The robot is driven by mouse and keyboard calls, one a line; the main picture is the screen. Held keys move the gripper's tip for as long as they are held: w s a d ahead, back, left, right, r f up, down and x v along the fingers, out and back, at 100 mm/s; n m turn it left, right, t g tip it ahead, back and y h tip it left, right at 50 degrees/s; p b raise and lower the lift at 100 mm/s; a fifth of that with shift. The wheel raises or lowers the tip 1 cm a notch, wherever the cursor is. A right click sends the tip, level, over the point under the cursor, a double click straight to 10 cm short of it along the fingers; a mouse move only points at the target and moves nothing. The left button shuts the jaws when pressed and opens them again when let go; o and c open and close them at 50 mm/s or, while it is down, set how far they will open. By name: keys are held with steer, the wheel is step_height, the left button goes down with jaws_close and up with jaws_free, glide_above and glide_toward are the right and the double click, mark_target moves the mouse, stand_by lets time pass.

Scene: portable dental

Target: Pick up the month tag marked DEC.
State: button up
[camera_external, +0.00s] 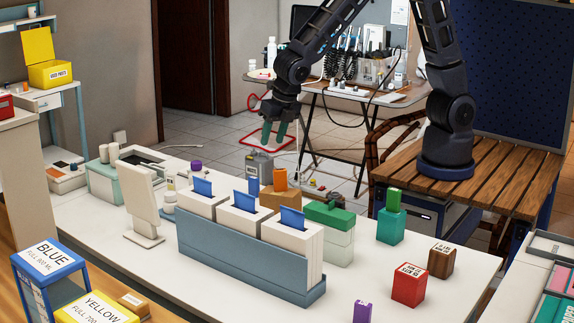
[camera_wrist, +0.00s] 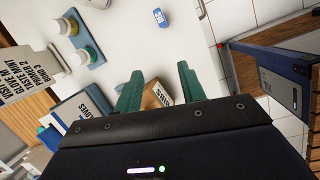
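A small blue tag (camera_wrist: 160,17) with white lettering lies on the white counter near the top of the wrist view. Its lettering is small and turned; it may read DEC, but I cannot tell for sure. I cannot pick it out in the external view. My gripper (camera_external: 275,132) hangs above the far side of the counter, with green fingers pointing down. In the wrist view its two fingers (camera_wrist: 158,88) are apart with nothing held between them. The tag is beyond the fingertips, apart from them.
A tan box (camera_wrist: 157,96) shows between and beyond the fingers. Capped bottles (camera_wrist: 90,57) and a printed card (camera_wrist: 25,75) are at left. A blue-grey rack (camera_external: 240,262) with white holders fills the counter's middle. Red (camera_external: 409,286), brown (camera_external: 441,260) and purple (camera_external: 362,311) blocks stand at right.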

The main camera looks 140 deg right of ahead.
mark_target(254, 177)
steer(key=d+f+n, duration=0.1)
steer(key=d+f, duration=0.1)
steer(key=d+f+n, duration=0.1)
steer(key=d+f, duration=0.3)
steer(key=f, duration=0.1)
steer(key=shift+s+d+f+n+g, duration=0.1)
steer(key=shift+s+d+n+g, duration=0.2)
steer(key=shift+s+n+g, duration=0.1)
steer(key=x, duration=0.5)
steer(key=shift+f, duration=0.35)
steer(key=shift+a+x, duration=0.15)
steer(key=shift+x, duration=1.2)
steer(key=shift+a+x, duration=0.15)
steer(key=shift+x, duration=1.15)
steer(key=shift+c, duration=0.2)
jaws_close()
